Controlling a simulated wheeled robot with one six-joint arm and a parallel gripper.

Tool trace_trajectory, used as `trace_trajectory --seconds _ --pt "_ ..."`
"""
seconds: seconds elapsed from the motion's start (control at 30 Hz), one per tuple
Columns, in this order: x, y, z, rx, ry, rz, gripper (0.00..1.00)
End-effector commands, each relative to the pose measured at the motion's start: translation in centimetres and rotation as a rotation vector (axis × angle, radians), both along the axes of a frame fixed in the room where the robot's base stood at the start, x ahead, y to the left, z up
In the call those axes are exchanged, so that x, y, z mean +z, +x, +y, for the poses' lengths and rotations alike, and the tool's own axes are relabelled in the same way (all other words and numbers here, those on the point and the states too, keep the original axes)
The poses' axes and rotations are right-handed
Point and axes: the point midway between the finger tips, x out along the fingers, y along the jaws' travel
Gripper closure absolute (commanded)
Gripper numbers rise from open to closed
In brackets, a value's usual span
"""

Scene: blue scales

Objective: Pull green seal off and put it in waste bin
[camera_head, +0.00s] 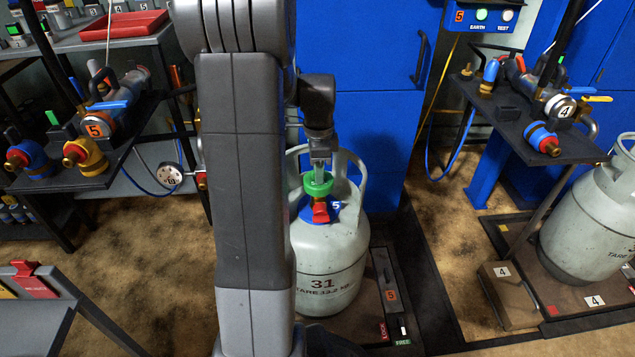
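The green seal (318,187) sits at the valve on top of a pale grey gas cylinder (327,262) marked 31. A red part and a blue collar show just below the seal. My gripper (319,172) points down from above, with its tips at the top of the seal. The fingers are small and overlap the seal in this view, so I cannot tell whether they are open or shut on it. My arm hides the left part of the cylinder. I cannot make out a waste bin in this view.
The cylinder's grey handles (352,171) rise around the valve, close to my gripper. A shelf with valve fittings (95,150) is at left; another (540,125) is at right. A second cylinder (592,225) stands at far right. A blue cabinet (375,120) is behind.

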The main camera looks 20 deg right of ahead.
Motion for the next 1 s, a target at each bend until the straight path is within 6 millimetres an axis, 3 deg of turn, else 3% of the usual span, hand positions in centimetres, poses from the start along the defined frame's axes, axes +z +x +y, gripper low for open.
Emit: trace_trajectory --seconds 0.13,0.3,1.0 --pt "0.05 0.0 0.0 0.0 0.0 0.0 0.71" --pt "0.06 0.0 0.0 0.0 0.0 0.0 1.0" --pt "0.64 0.01 0.0 0.0 0.0 0.0 1.0"
